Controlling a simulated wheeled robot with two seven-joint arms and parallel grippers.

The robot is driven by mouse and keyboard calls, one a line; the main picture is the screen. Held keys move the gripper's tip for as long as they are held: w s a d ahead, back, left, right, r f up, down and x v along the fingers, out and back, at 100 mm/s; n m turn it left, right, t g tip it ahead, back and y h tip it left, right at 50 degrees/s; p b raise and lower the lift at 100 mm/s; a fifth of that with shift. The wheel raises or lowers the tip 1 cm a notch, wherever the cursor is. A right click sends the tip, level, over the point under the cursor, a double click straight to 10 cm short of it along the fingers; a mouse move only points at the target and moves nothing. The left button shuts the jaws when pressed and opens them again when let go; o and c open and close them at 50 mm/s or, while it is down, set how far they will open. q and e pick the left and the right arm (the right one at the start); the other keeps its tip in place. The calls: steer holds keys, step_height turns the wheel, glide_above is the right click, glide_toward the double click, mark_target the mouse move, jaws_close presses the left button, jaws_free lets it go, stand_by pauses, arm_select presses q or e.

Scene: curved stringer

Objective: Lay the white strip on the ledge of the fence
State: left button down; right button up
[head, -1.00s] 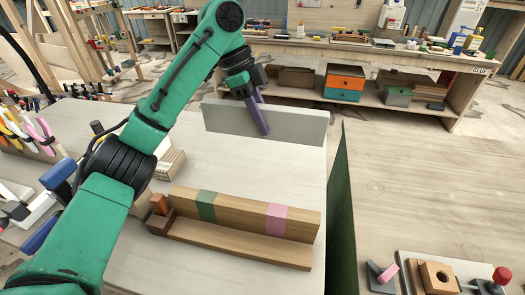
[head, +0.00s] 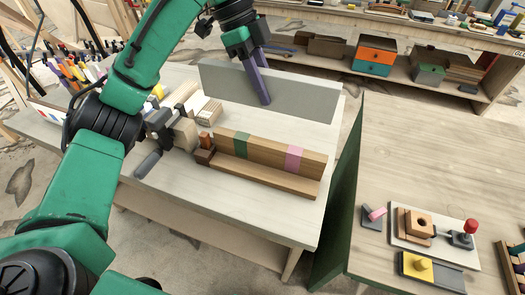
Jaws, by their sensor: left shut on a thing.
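The white strip (head: 300,98) looks like a long, pale grey board standing on edge over the far side of the light table. My left gripper (head: 257,80) is shut on it near its middle, one purple finger down its near face and the other passing behind its top edge. I cannot tell whether its lower edge touches the table. The wooden fence (head: 260,153), with a green band and a pink band, stands nearer to me. Its ledge (head: 265,178) runs along its near foot and is bare. My right gripper is not in view.
A small brown block (head: 205,150) sits at the fence's left end, beside clamps and wood pieces. A second table (head: 440,150) at the right holds a small board with a red knob (head: 471,226). A dark green panel (head: 340,200) stands between the tables.

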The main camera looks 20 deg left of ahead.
arm_select(q)
step_height(320, 180, down, 15)
steer(key=p, duration=0.1)
steer(key=shift+s+p, duration=0.2)
steer(key=shift+p, duration=0.1)
steer(key=c, duration=0.6)
jaws_free()
steer(key=shift+r, duration=0.1)
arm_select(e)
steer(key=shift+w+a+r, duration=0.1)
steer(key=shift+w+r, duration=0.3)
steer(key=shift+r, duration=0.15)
arm_select(q)
steer(key=shift+r, duration=0.1)
